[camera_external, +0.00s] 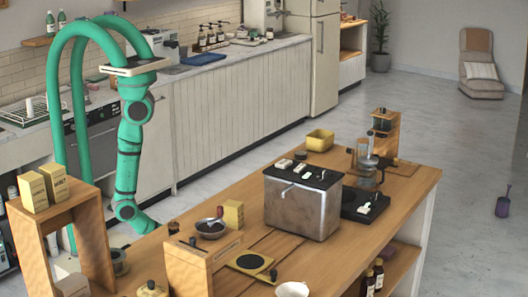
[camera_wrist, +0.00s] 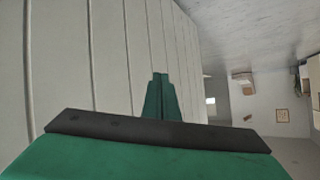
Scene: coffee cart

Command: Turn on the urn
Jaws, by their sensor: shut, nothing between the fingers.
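The urn appears to be the boxy brushed-metal appliance (camera_external: 302,207) with a black top on the wooden cart, in the external view. Small pale controls (camera_external: 300,168) and a lever-like piece show on its top; their setting is too small to read. My gripper (camera_wrist: 160,80) shows in the wrist view with its green fingers together and nothing between them. It faces pale panelled cabinet fronts and the far room, and the urn is not in that view. In the external view my arm is at the left, well apart from the urn; its fingertips cannot be made out there.
A glass carafe (camera_external: 367,174) and a black plate (camera_external: 364,203) stand right of the urn. A yellow container (camera_external: 320,140), a dark bowl (camera_external: 211,228) and a wooden stand (camera_external: 188,268) are also on the cart (camera_external: 345,262). Open floor lies between cart and back counter.

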